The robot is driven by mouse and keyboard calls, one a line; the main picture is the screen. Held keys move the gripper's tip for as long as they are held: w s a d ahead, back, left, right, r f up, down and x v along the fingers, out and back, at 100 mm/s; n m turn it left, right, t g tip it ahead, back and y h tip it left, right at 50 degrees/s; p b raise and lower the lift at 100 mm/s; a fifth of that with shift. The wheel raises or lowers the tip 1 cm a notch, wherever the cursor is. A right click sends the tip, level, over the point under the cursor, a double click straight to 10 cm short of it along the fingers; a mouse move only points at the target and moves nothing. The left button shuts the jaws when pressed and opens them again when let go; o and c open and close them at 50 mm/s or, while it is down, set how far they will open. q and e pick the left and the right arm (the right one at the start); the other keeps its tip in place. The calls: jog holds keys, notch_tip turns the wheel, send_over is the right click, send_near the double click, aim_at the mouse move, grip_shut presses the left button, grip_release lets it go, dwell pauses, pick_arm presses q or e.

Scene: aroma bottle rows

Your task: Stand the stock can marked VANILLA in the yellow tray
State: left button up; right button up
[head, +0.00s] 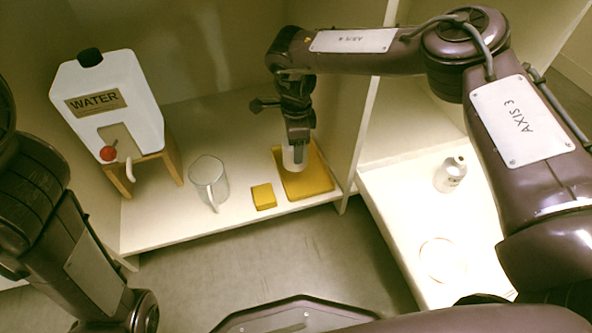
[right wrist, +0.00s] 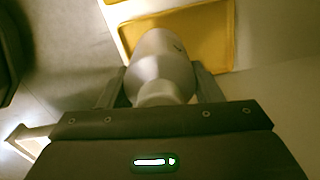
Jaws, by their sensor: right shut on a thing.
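My right gripper (head: 297,143) is shut on a pale can (head: 293,158), gripped near its neck. The can also shows between the fingers in the right wrist view (right wrist: 163,68). Its marking is turned away, with only a small dark trace showing, so I cannot read a name. The can hangs over the yellow tray (head: 318,181), roughly upright in the head view. I cannot tell whether its base touches the tray floor. The tray also shows beyond the can in the right wrist view (right wrist: 222,42). My left gripper is out of view.
A yellow block (head: 264,196) and a clear glass jug (head: 209,182) stand left of the tray. A white WATER container (head: 110,105) sits on a wooden stand. A partition (head: 362,130) rises right of the tray. Beyond it are a small labelled bottle (head: 450,175) and a thin ring mark.

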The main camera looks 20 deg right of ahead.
notch_tip(320, 180, down, 8)
jog(key=b, duration=0.4)
jog(key=shift+r, duration=0.3)
jog(key=shift+f, duration=0.2)
jog(key=o, duration=1.3)
jog(key=shift+r, duration=0.1)
